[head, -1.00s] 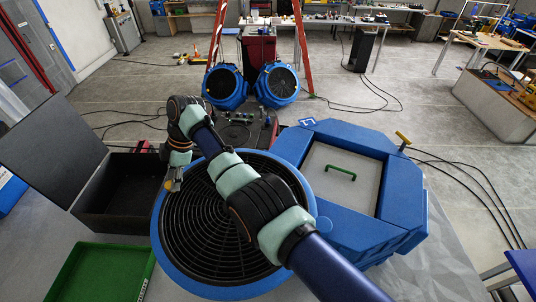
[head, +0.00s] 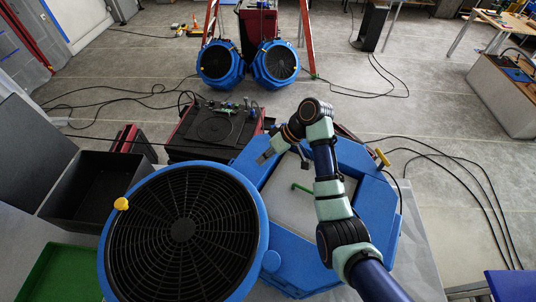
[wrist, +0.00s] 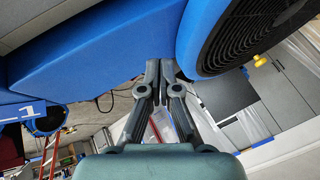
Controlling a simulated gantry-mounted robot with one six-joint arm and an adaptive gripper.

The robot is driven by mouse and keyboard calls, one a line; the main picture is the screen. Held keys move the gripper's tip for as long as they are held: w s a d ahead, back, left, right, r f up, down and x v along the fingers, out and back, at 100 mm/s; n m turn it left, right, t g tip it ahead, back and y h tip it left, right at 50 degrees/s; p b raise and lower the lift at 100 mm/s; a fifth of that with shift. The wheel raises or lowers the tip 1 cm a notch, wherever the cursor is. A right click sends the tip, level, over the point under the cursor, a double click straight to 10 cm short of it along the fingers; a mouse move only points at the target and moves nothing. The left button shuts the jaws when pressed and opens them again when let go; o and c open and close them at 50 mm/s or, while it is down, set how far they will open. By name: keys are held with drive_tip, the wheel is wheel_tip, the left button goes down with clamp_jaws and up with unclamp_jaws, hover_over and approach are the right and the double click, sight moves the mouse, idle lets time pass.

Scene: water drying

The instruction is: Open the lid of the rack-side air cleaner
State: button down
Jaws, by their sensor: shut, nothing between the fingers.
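A blue air cleaner stands in front of me. Its round black grille (head: 182,232) in a blue ring is at the left, with a yellow knob (head: 121,203) on the ring's left edge. To the right is a blue angular body (head: 375,205) with a grey panel (head: 290,209) and a green handle (head: 303,188). The panel lies flat; my arm hides part of it. My gripper (head: 265,156) is shut and empty, above the body's far left edge. In the wrist view its closed fingers (wrist: 160,70) are between the blue body and the round grille (wrist: 260,30).
A second yellow knob (head: 383,157) stands at the body's far right corner. An open black box (head: 98,193) and a green tray (head: 55,272) are at left. Two blue fans (head: 220,62) stand behind near a red ladder. Black cables cross the floor.

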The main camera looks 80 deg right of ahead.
sight(243, 175)
drive_tip(key=p+x, duration=0.1)
drive_tip(key=x, duration=0.4)
drive_tip(key=shift+w+a+f, duration=0.1)
drive_tip(key=shift+w, duration=0.2)
drive_tip(key=shift+w+a+p, duration=0.3)
drive_tip(key=shift+a+p, duration=0.1)
drive_tip(key=shift+a, duration=0.15)
drive_tip(key=shift+w+a+p, duration=0.35)
drive_tip(key=shift+a+p, duration=0.05)
drive_tip(key=shift+a, duration=0.15)
drive_tip(key=shift+w+a, duration=0.3)
drive_tip(key=shift+a, duration=0.1)
drive_tip(key=shift+w, duration=0.1)
